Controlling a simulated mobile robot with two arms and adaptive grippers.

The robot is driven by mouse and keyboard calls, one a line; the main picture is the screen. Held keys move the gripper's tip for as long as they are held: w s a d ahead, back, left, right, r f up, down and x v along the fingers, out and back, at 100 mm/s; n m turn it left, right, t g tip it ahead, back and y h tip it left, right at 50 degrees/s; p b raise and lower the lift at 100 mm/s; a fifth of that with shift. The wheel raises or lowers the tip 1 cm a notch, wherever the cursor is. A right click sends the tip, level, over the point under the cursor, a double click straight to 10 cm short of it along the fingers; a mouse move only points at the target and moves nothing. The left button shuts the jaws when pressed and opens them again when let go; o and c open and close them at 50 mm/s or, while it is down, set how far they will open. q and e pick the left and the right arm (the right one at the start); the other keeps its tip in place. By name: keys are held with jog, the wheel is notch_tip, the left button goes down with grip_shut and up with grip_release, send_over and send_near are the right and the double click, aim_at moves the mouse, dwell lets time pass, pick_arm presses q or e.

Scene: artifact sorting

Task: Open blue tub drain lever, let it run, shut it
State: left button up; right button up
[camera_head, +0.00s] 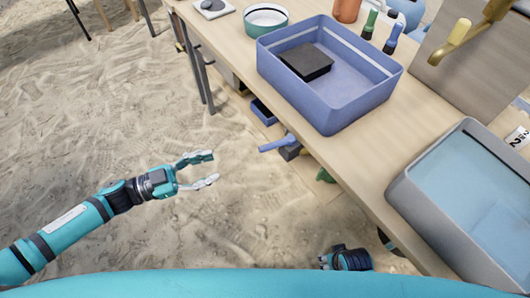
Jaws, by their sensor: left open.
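The blue tub (345,112) stands on the wooden table and holds a dark flat block (306,62). A blue drain lever (277,144) juts out to the left from a dark fitting below the table edge, under the tub's near side. My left gripper (213,167) is open and empty over the sand, left of the lever and apart from it. My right gripper (326,261) is low at the bottom, beside the table edge. Only part of it shows, and its fingers are too unclear to read.
A grey tub with bluish water (417,206) stands at the table's right. A brass tap (459,39) is behind. A green-white bowl (266,19) and brushes (393,38) stand near the blue tub. Table legs (203,77) rise at left. Open sand surrounds my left arm.

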aim_at(264, 146)
pick_arm(q)
jog(key=x, duration=1.5)
jog(key=shift+w+r, duration=0.1)
jog(key=shift+w+d, duration=0.15)
jog(key=shift+d, duration=0.25)
pick_arm(e)
jog(key=shift+w+r, duration=0.45)
jog(key=shift+r, duration=0.4)
pick_arm(q)
jog(key=shift+c, duration=0.9)
grip_shut()
pick_arm(e)
jog(key=shift+s+f, duration=0.1)
jog(key=shift+s, duration=0.05)
